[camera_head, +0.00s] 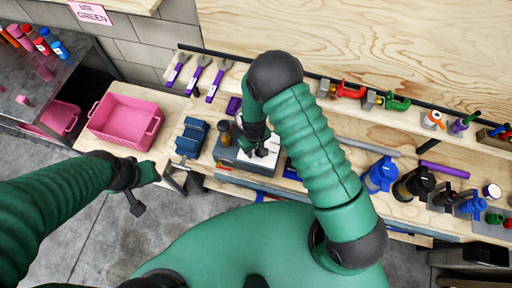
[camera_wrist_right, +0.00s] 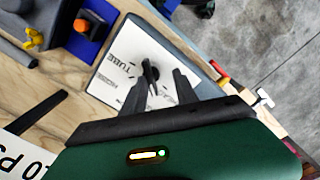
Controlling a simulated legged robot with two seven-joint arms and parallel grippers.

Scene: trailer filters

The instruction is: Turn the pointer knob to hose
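The black pointer knob (camera_wrist_right: 151,72) stands on a white plate (camera_wrist_right: 112,62) marked TUBE and HOSE in the right wrist view. The plate tops a grey box (camera_head: 233,157) on the bench in the head view. My right gripper (camera_wrist_right: 160,85) is open, its two dark fingers apart, with the knob near and between the fingertips. Whether they touch it, I cannot tell. In the head view my right gripper (camera_head: 262,150) is over the plate and largely hides the knob. My left gripper (camera_head: 140,200) is off the bench at left; its finger opening is unclear.
A pink bin (camera_head: 125,120) stands left of a blue vise (camera_head: 192,137). Purple-handled tools (camera_head: 198,75) lie behind. Red and green clamps (camera_head: 397,103) lie on the back shelf, and blue fittings (camera_head: 380,175) stand at right.

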